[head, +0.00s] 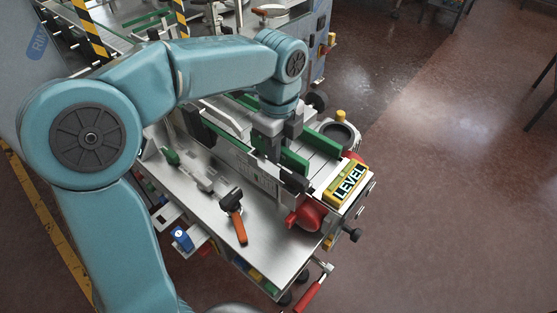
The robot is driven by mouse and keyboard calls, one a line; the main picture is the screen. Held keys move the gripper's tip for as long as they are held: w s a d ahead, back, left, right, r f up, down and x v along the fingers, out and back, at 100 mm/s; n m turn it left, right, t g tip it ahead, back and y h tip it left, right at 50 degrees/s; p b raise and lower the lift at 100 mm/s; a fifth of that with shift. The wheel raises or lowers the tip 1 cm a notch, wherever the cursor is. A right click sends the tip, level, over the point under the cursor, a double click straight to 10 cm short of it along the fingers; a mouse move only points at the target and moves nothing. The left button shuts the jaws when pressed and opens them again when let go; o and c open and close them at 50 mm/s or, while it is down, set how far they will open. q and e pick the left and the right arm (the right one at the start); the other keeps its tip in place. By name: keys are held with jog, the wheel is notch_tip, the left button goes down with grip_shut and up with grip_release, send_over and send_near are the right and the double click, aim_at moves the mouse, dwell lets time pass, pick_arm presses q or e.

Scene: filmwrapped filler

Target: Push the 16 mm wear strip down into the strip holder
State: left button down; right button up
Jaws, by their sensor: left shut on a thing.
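My left gripper (273,148) reaches over the workbench from the left and points down. It is shut on the green wear strip (294,163), which lies lengthwise along a pale metal fixture that looks like the strip holder (262,181). The strip's lower edge is hidden by the fixture and the jaws, so I cannot tell how deep it sits. Another green strip (327,135) shows behind, to the right. My right gripper is not in view.
A tool with an orange handle (238,226) lies on the bare metal bench top (262,245). A green-handled tool (170,156) lies at left. The floor at right is open.

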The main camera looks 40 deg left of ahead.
pick_arm(q)
jog(key=f, duration=0.4)
jog(key=shift+w+a+f, duration=0.1)
jog(key=shift+a+f, duration=0.1)
jog(key=shift+f, duration=0.1)
jog(key=shift+w+d+f, duration=0.15)
jog(key=shift+d+f, duration=0.05)
jog(key=c, duration=1)
grip_release()
jog(key=shift+a, duration=0.15)
notch_tip(320, 180, up, 12)
jog(key=shift+r, duration=0.15)
